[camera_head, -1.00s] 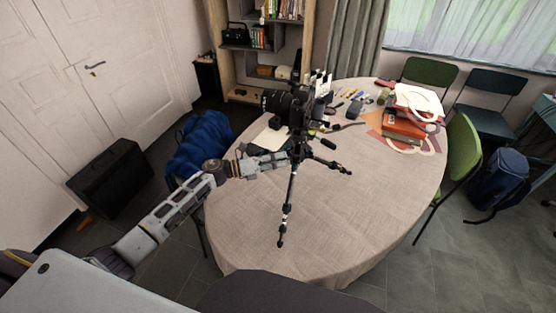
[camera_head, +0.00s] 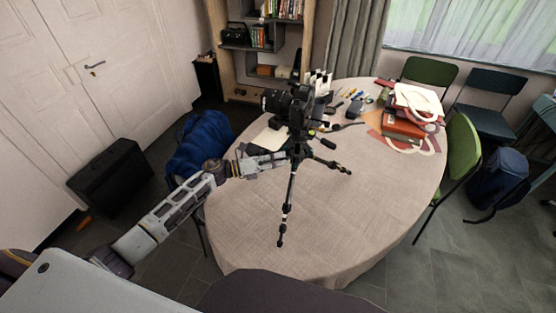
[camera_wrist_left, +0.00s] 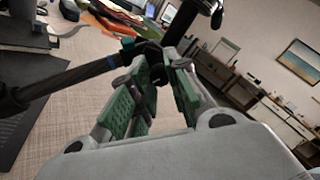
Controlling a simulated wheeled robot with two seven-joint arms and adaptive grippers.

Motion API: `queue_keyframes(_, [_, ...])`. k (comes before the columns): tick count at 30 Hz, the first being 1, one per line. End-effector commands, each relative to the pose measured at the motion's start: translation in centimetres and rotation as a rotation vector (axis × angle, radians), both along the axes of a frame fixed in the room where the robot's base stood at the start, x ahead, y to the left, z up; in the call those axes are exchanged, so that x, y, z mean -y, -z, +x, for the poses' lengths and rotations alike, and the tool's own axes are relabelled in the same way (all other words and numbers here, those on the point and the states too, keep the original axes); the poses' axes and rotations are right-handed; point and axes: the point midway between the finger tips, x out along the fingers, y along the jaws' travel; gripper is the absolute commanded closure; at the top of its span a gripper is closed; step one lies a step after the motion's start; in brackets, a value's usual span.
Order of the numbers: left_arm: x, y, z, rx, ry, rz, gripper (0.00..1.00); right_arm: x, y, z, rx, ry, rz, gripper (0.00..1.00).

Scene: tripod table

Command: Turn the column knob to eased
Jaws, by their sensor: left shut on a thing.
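A black tripod (camera_head: 287,200) stands on the round table with its legs spread and a camera (camera_head: 283,103) on top. My left gripper (camera_head: 286,156) reaches in from the left to the tripod's column, just below the head. In the left wrist view, the green-padded fingers of my left gripper (camera_wrist_left: 165,68) close in on a small dark part at the column, apparently the column knob (camera_wrist_left: 158,52). The fingers largely hide the knob, and I cannot read any setting on it. A tripod leg (camera_wrist_left: 70,77) runs off to the left there. My right gripper is not in view.
The table (camera_head: 350,215) has a cream cloth, and its front and right parts are clear. Books and a bag (camera_head: 405,125) lie at the back right, with small items beside the camera. Chairs (camera_head: 462,160) stand to the right, and a blue bag (camera_head: 200,145) is at the left.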

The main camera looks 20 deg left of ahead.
Motion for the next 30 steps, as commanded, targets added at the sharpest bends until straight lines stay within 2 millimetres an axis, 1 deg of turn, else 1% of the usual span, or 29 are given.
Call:
queue_keyframes(4, [-0.1, -0.1, 0.0, -0.059, -0.001, -0.037, 1.00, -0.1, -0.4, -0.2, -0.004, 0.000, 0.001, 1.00])
queue_keyframes(11, [-0.1, -0.1, 0.0, -0.204, 0.000, -0.126, 1.00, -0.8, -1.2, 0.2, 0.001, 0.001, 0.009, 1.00])
queue_keyframes(17, [-0.1, -0.2, 0.0, -0.360, -0.001, -0.225, 1.00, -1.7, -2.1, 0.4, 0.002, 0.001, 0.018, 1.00])
queue_keyframes(25, [-0.1, -0.1, 0.0, -0.578, -0.002, -0.364, 1.00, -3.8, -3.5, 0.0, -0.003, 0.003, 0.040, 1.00])
queue_keyframes(30, [-0.1, -0.2, 0.0, -0.713, -0.001, -0.451, 1.00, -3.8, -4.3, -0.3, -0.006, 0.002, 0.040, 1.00])
